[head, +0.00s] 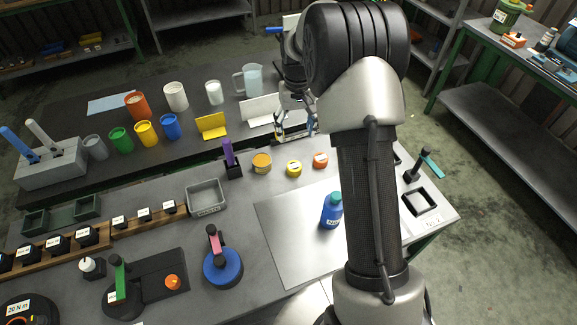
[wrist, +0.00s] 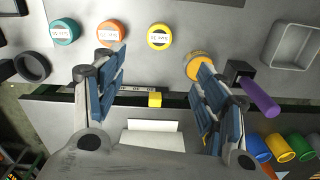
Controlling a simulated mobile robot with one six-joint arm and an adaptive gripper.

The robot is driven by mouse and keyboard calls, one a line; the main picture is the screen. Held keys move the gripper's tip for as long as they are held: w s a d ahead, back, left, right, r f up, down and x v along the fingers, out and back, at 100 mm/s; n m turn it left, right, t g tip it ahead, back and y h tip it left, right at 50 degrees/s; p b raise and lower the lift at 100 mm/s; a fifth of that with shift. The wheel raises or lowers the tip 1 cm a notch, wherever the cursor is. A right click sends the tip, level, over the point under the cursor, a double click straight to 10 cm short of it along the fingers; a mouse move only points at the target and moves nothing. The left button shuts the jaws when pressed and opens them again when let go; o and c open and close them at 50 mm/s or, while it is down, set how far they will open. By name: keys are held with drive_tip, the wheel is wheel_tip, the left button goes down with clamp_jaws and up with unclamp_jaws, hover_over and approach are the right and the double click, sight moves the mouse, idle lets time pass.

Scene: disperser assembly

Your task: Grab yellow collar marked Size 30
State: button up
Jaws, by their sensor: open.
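The yellow collar (wrist: 160,37) is a short round piece with a white label on top, standing on the grey table. The label is upside down in the wrist view and too small to read surely. In the head view the yellow collar (head: 293,169) stands between an orange collar (head: 320,160) and a yellow-orange tub (head: 262,163). My gripper (head: 295,127) is open and empty, above the table's back side, behind the collar in the head view. In the wrist view the fingers of my gripper (wrist: 160,65) are spread wide, with the collar just beyond their tips, between them.
The orange collar (wrist: 111,34) and the tub (wrist: 199,66) stand close to the finger tips. A teal collar (wrist: 65,31) is farther left. A purple-handled tool (wrist: 260,97) stands beside the tub. A blue bottle (head: 332,210) stands on the metal sheet (head: 283,245).

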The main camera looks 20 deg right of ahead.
sight(295, 166)
wheel_tip(295, 166, down, 16)
drive_tip(key=b, duration=0.4)
drive_tip(key=shift+f+b, duration=0.1)
drive_tip(key=shift+b, duration=0.3)
drive_tip(key=shift+s, duration=0.1)
drive_tip(key=shift+c, duration=0.2)
drive_tip(key=c, duration=1.4)
